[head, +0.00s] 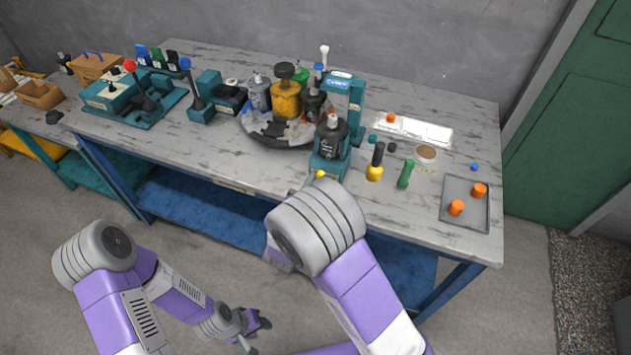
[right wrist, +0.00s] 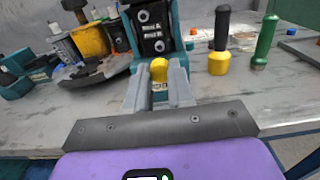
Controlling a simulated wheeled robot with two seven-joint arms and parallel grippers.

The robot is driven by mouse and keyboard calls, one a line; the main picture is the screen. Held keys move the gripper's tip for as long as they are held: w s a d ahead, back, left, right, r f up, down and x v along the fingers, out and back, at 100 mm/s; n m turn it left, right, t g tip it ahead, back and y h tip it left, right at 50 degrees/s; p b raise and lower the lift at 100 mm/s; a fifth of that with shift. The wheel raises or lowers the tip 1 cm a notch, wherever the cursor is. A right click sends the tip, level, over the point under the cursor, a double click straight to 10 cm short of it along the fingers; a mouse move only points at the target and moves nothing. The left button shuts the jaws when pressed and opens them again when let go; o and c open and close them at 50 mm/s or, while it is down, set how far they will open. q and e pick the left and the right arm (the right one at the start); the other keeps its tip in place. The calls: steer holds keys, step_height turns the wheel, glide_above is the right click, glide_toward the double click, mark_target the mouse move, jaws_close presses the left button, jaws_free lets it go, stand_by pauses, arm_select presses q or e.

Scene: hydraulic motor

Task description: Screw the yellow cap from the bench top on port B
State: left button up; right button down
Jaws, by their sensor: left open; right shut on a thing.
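The yellow cap (right wrist: 159,70) is between the fingertips of my right gripper (right wrist: 158,88), which is shut on it. The cap also shows in the head view (head: 321,175), just in front of the motor stand. The black hydraulic motor (right wrist: 152,28) stands upright in its teal stand, with small port labels and two round ports, one above the other, on its face. The cap is just below the lower port in the right wrist view; I cannot tell whether they touch. My left gripper (head: 258,322) is open and empty, low over the floor, away from the bench.
Right of the motor stand are a yellow-and-black screwdriver (head: 375,163) and a green-handled tool (head: 405,175). A grey tray (head: 465,215) holds orange caps. A round turntable (head: 275,136) with bottles stands left.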

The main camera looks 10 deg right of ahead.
mark_target(321, 172)
steer(key=shift+x, duration=2.6)
steer(key=shift+r, duration=0.1)
steer(key=shift+w+d, duration=0.2)
steer(key=shift+w, duration=0.05)
steer(key=shift+m+b, duration=0.4)
steer(key=shift+b, duration=0.05)
steer(key=shift+m+b, duration=0.5)
steer(key=shift+b, duration=0.05)
